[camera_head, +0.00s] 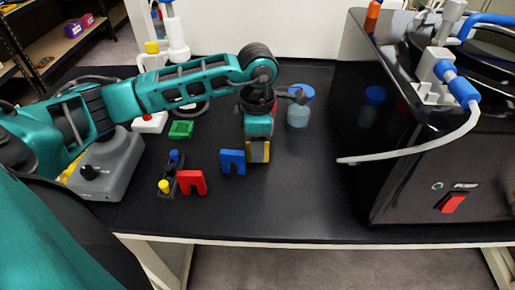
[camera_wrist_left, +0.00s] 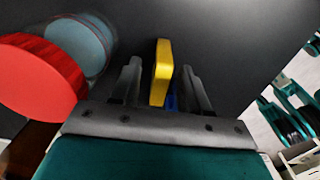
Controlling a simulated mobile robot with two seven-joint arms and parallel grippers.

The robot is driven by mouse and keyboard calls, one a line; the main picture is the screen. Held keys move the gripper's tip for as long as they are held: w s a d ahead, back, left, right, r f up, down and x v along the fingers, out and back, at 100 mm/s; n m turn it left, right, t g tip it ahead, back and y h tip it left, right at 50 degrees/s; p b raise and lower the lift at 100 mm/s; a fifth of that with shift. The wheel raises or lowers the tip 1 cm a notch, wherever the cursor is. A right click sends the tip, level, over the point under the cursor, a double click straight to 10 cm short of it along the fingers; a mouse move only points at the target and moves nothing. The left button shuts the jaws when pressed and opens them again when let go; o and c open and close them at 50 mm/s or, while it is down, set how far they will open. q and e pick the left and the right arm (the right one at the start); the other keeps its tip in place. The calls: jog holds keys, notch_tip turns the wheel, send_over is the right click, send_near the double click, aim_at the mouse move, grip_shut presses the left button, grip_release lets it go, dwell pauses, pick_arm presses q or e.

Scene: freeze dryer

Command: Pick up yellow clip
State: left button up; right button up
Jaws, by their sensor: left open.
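The yellow clip (camera_head: 266,153) stands on the black bench, right of the blue clip (camera_head: 232,158). My left gripper (camera_head: 258,143) is over it, pointing down, and partly hides it. In the left wrist view the yellow clip (camera_wrist_left: 161,75) is between the two open fingers of my left gripper (camera_wrist_left: 161,68), with a gap visible on each side. A bit of blue shows behind it there. My right gripper is not in view.
A red clip (camera_head: 192,183) and a green clip (camera_head: 181,130) are to the left. A blue-lidded jar (camera_head: 299,115) stands right of the gripper. A red-lidded jar (camera_wrist_left: 40,75) is close in the wrist view. The black machine (camera_head: 410,150) and white hose (camera_head: 400,156) are at right.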

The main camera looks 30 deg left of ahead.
pick_arm(q)
grip_shut()
jog(key=shift+r, duration=0.1)
dwell(0.3)
